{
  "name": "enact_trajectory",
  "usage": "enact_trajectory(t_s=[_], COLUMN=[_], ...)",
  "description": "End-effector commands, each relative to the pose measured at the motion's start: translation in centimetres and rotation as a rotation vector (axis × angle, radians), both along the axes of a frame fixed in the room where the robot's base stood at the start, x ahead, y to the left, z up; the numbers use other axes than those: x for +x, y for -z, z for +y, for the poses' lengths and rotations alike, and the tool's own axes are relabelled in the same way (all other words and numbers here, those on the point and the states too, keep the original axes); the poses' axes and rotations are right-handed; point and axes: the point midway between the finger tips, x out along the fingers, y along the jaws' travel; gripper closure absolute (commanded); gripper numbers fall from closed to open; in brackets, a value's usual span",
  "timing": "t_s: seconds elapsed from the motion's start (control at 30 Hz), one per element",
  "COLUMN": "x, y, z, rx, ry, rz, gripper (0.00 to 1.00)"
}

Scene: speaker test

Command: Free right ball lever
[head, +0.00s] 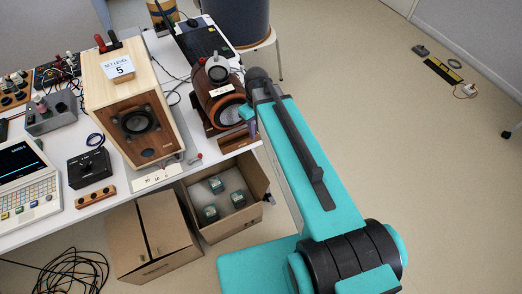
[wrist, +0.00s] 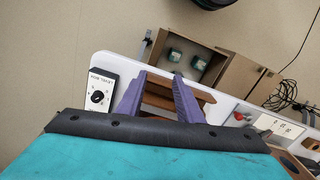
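A small red ball (head: 200,156) on a short stem sits at the table edge, right of the wooden speaker box (head: 130,110). It also shows in the wrist view (wrist: 238,116), right of my fingers. I cannot tell whether it is the right ball lever. My gripper (wrist: 159,75) has two purple fingers set apart, with nothing clearly held between them. A brown wooden stand (wrist: 160,101) shows between and behind them. In the head view my gripper (head: 252,130) is mostly hidden by my teal arm, beside a brown round-bodied device (head: 215,95) with a grey knob on top.
An open cardboard box (head: 250,172) with several dark green blocks stands below the table edge. Another box (head: 150,240) is beside it, left. A level box (wrist: 97,92) with a black knob lies left of my fingers. The floor (head: 380,120) at right is mostly clear.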

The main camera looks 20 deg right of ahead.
Motion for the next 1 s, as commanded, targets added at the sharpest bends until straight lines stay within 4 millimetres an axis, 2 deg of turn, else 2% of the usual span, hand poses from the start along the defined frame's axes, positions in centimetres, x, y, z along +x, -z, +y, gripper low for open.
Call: enact_trajectory(t_s=[0.2, 0.6, 1.0], x=[-1.4, -3.7, -4.3], y=[2.8, 7.1, 8.2], z=[-0.1, -0.2, -0.2], rx=[-0.002, -0.006, -0.008], ry=[0.069, 0.170, 0.198], rz=[0.013, 0.036, 0.042], gripper=[0.67, 0.67, 0.67])
